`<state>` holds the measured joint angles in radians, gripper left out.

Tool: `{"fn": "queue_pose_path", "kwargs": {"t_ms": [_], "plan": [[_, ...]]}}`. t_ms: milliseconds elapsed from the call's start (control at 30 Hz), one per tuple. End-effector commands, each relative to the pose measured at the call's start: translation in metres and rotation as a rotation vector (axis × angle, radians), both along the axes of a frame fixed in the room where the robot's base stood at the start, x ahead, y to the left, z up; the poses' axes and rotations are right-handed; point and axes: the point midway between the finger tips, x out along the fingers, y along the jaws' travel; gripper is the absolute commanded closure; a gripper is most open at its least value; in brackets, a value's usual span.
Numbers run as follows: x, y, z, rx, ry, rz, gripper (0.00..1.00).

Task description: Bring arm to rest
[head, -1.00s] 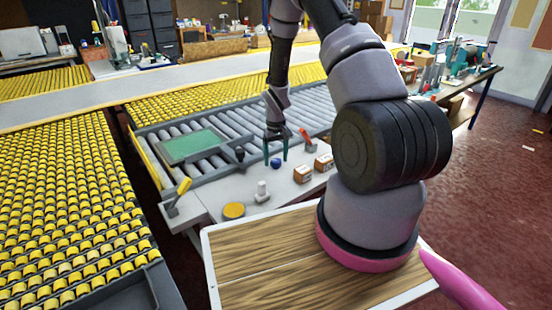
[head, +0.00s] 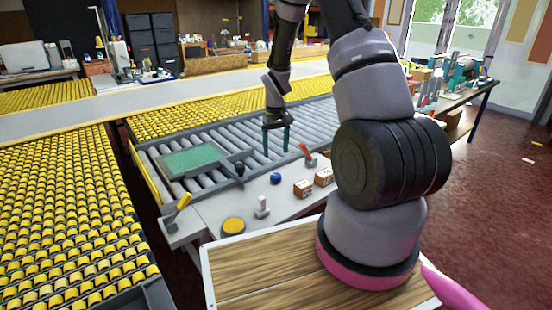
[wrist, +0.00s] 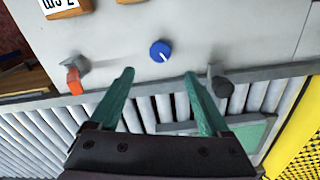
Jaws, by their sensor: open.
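My gripper (head: 276,140) has two green fingers and hangs from my arm above the grey roller conveyor (head: 220,150) in the head view. In the wrist view my gripper (wrist: 160,88) is open, with nothing between its fingers. A blue knob (wrist: 161,51) lies just beyond the fingertips there; it also shows in the head view (head: 275,178) on the white table. My gripper is apart from the table and the knob.
The white table (head: 240,198) bears a yellow disc (head: 233,226), a small white piece (head: 262,207), two brown boxes (head: 303,189), a black-knobbed lever (head: 239,170) and a red-handled lever (head: 306,151). A green panel (head: 195,160) lies on the rollers. Yellow roller beds (head: 60,210) fill the left.

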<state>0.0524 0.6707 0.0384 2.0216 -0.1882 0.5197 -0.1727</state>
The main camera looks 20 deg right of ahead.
Motion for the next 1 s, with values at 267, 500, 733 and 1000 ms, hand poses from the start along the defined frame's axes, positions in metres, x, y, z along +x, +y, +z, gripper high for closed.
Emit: {"fn": "queue_pose_path", "kwargs": {"t_ms": [267, 500, 733, 1000], "plan": [[0.0, 0.0, 0.004, 0.0, 0.001, 0.0, 0.19], [0.0, 0.0, 0.005, 0.0, 0.0, 0.0, 0.19], [-0.002, 0.002, 0.06, 0.005, -0.06, -0.042, 0.19], [-0.04, 0.011, 0.191, 0.041, -0.205, -0.16, 0.19]]}}
